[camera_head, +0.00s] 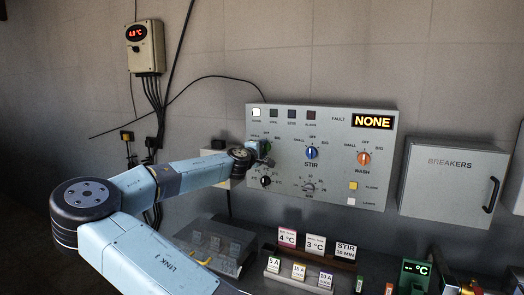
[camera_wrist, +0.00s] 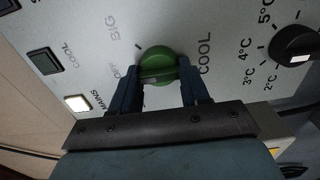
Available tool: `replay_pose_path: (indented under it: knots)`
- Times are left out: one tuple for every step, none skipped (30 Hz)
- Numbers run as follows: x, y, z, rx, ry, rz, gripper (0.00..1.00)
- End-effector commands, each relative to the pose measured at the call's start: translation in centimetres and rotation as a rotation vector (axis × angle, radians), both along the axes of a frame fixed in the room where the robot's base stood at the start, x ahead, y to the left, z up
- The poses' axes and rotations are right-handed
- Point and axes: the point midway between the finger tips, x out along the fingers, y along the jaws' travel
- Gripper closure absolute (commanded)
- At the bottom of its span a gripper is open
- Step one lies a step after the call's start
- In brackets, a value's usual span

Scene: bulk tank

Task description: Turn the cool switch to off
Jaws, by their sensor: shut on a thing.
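The green cool switch (camera_wrist: 158,64) is a round knob on the grey control panel, with COOL, OFF and BIG printed around it in the wrist view. My gripper (camera_wrist: 160,88) is shut on the knob, one finger on each side. In the head view my gripper (camera_head: 264,158) reaches the left part of the panel (camera_head: 330,122) and hides most of the green knob. The fingers cover part of the labels. I cannot tell clearly where the knob's pointer stands.
A black temperature knob (camera_wrist: 295,46) sits close to the cool switch. The blue stir knob (camera_head: 311,153) and orange wash knob (camera_head: 364,158) are to its right. The fault display (camera_head: 373,121) reads NONE. The breakers box (camera_head: 452,180) is at the right; small signs (camera_head: 315,244) stand below.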

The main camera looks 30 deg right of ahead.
Motion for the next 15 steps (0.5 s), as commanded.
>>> replay_pose_path:
  knots:
    - [-0.30,-0.28,-0.48,0.005,0.007,-0.009,0.85]
    - [-0.31,-0.28,-0.49,0.005,0.007,-0.010,0.85]
    - [-0.32,-0.29,-0.50,0.005,0.007,-0.010,0.85]
    - [-0.32,-0.29,-0.51,0.005,0.007,-0.010,0.85]
    - [-0.33,-0.30,-0.52,0.004,0.007,-0.010,0.85]
    - [-0.33,-0.30,-0.53,0.005,0.008,-0.010,0.85]
    - [-0.34,-0.31,-0.53,0.005,0.008,-0.011,0.85]
    - [-0.34,-0.31,-0.54,0.005,0.008,-0.011,0.85]
    - [-0.35,-0.31,-0.55,0.005,0.008,-0.011,0.53]
    - [-0.33,-0.30,-0.55,0.005,0.008,-0.010,0.50]
    - [-0.32,-0.30,-0.53,0.004,0.007,-0.010,0.47]
    - [-0.29,-0.28,-0.49,0.004,0.007,-0.009,0.43]
    - [-0.27,-0.25,-0.46,0.004,0.007,-0.009,0.40]
    - [-0.26,-0.24,-0.42,0.004,0.007,-0.008,0.37]
    - [-0.22,-0.22,-0.38,0.003,0.006,-0.007,0.34]
